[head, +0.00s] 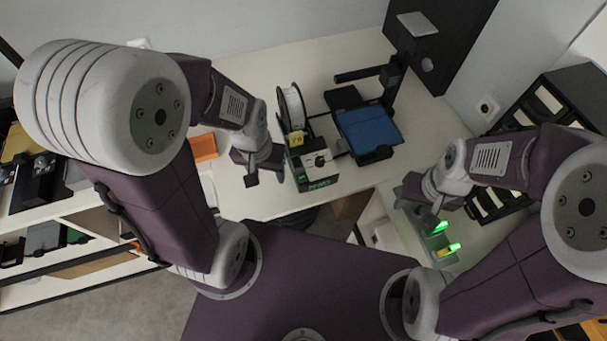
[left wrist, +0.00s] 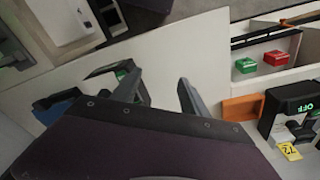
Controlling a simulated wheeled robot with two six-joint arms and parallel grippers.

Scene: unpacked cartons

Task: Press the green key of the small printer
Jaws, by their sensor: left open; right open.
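A black printer with a blue bed (head: 368,132) stands on the white table in the head view. Left of it is a small boxy device (head: 318,165) with a white top, a dark knob and a green-lit display; a spool stands behind it. I cannot tell for certain which is the small printer, and no green key shows clearly on either. My left gripper (head: 264,177) is open and empty, just left of the boxy device; its fingers also show in the left wrist view (left wrist: 160,84). My right gripper (head: 418,212) is open, near glowing green pieces (head: 446,238).
An orange tray (head: 203,147) lies left of my left gripper. The left wrist view shows a green block (left wrist: 246,65), a red block (left wrist: 276,58) and a black device (left wrist: 296,118) with a green display. Black drawers (head: 548,103) stand at right. My left arm hides part of the table.

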